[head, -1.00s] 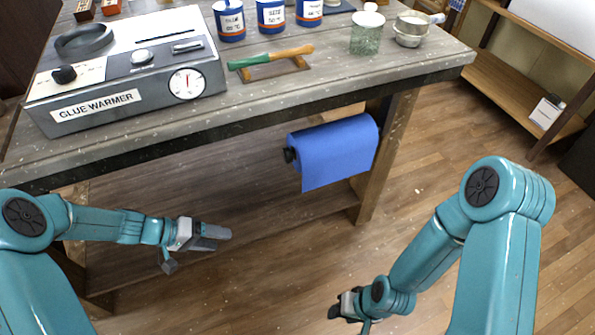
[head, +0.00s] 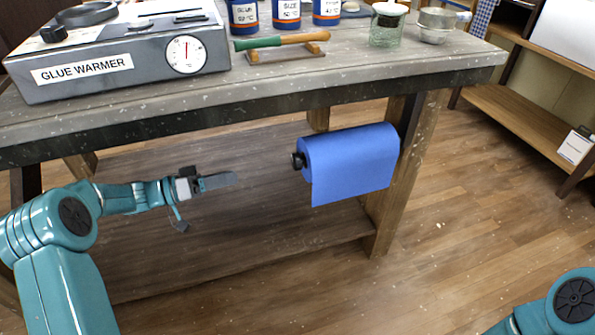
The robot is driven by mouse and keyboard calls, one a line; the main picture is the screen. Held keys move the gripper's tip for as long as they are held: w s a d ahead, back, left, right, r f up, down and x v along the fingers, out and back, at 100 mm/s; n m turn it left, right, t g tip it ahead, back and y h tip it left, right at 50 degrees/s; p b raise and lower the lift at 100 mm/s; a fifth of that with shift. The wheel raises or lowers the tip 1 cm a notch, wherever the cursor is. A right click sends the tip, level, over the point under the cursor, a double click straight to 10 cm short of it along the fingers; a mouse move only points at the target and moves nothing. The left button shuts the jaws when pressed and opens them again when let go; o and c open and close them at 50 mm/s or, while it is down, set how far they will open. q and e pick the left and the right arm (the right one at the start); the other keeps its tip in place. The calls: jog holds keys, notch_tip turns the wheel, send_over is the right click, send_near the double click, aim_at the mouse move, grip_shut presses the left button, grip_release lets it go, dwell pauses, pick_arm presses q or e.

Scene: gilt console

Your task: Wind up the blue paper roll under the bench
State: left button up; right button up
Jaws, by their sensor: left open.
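The blue paper roll (head: 355,160) hangs under the bench top near the bench's right leg, with a loose flap of paper hanging down in front. A black knob (head: 298,160) sticks out of its left end. My left gripper (head: 222,181) is open and empty under the bench, left of the knob and apart from it, pointing right. The bench (head: 270,107) has a worn grey top. My right gripper is out of view; only part of my right arm shows at the bottom right corner.
A grey glue warmer (head: 125,60) stands on the bench's left part. Several labelled tins, a green-handled brush (head: 280,40) on a rest, a glass jar (head: 387,27) and metal cups (head: 437,24) stand to its right. A lower shelf (head: 240,252) spans beneath. Floor is clear on the right.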

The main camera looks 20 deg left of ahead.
aim_at(293, 164)
pick_arm(q)
jog(key=b+x, duration=0.2)
jog(key=x, duration=1.3)
jog(key=shift+w+d+f+b, duration=0.2)
jog(key=shift+w+b, duration=0.1)
jog(key=shift+b, duration=0.1)
jog(key=shift+c, duration=0.4)
jog(key=c, duration=1)
